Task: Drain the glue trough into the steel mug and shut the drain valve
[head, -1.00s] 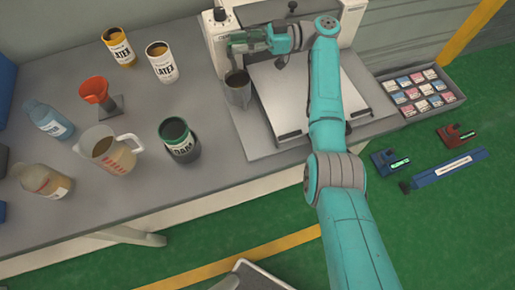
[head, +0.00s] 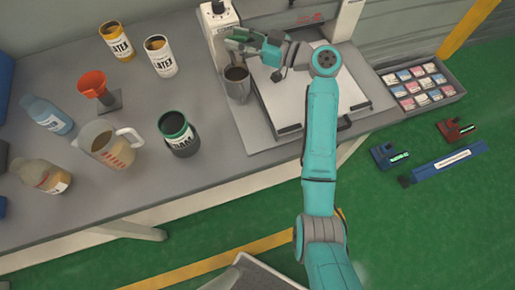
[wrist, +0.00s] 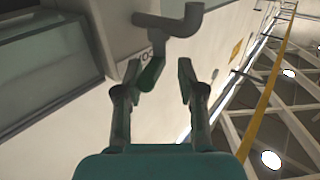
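The steel mug (head: 236,88) stands upright on the machine's base at its left side, with something brown inside. My gripper (head: 232,40) is just above and behind the mug, against the machine's left column. In the wrist view, my gripper (wrist: 158,75) is open, its two fingers apart. A grey bent drain pipe (wrist: 170,22) comes out of the pale machine wall ahead. A green valve lever (wrist: 152,72) hangs below the pipe, between the fingers and nearer the left one. Contact with it cannot be told. The glue trough cannot be made out clearly.
A sample tray (head: 423,85) lies at right. The machine's flat plate (head: 310,100) is clear.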

